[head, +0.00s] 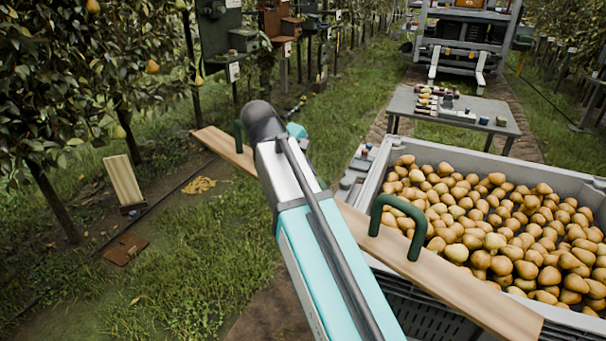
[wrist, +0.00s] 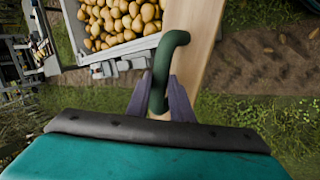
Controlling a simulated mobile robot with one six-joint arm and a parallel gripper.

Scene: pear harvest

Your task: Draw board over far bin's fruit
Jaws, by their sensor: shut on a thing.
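The long wooden board (head: 455,290) has two green handles and runs diagonally from the grass at left to the near side of the grey bin at right. The bin (head: 556,177) is full of pears (head: 490,225), which lie mostly uncovered. One green handle (head: 402,222) stands free near the bin's left corner. The other handle (head: 238,137) is partly hidden behind my arm. In the wrist view, my gripper (wrist: 160,92) is shut on a green handle (wrist: 163,65), with a finger on each side. The board (wrist: 198,50) passes beneath it. In the head view my fingers are hidden.
A grey table (head: 455,112) with bottles and small items stands behind the bin. A vehicle (head: 465,40) is farther back. Trees, hanging boxes and a leaning plank (head: 124,178) are at left. Grass (head: 200,245) lies open at lower left.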

